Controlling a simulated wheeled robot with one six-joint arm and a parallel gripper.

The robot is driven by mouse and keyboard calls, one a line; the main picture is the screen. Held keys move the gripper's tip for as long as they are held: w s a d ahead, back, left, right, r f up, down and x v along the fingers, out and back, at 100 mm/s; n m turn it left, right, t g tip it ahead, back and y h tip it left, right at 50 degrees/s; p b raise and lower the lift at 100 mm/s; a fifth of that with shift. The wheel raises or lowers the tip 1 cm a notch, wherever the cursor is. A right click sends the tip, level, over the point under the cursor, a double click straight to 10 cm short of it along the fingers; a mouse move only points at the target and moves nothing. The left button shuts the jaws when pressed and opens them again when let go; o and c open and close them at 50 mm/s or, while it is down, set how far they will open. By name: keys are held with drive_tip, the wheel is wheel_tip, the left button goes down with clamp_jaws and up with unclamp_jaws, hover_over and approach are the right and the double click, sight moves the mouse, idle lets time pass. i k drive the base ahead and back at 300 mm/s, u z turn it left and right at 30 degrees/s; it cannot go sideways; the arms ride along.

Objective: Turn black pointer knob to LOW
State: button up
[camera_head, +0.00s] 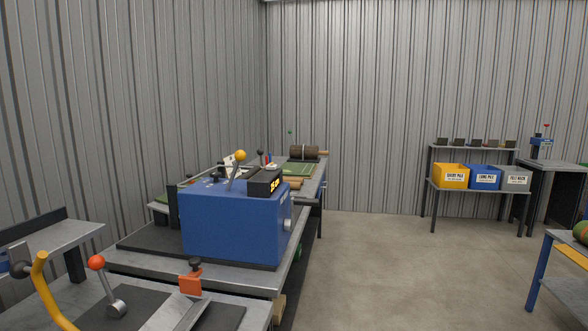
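A blue machine box (235,222) stands on a grey bench at centre left. Small dark controls (215,178) sit on its top, but they are too small to tell whether one is the black pointer knob. A pale round fitting (287,224) on its right side is seen nearly edge-on. I cannot read a LOW mark anywhere. My gripper is not in view.
A near bench carries a red-ball lever (97,262), a yellow curved handle (45,292) and an orange clamp with a black knob (191,282). Yellow, blue and grey bins (451,176) sit on a shelf at the right. The concrete floor (400,270) between is clear.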

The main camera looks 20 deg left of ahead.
sight(216, 175)
drive_tip(key=z, duration=0.1)
drive_tip(key=i, duration=2.3)
drive_tip(key=u, duration=3)
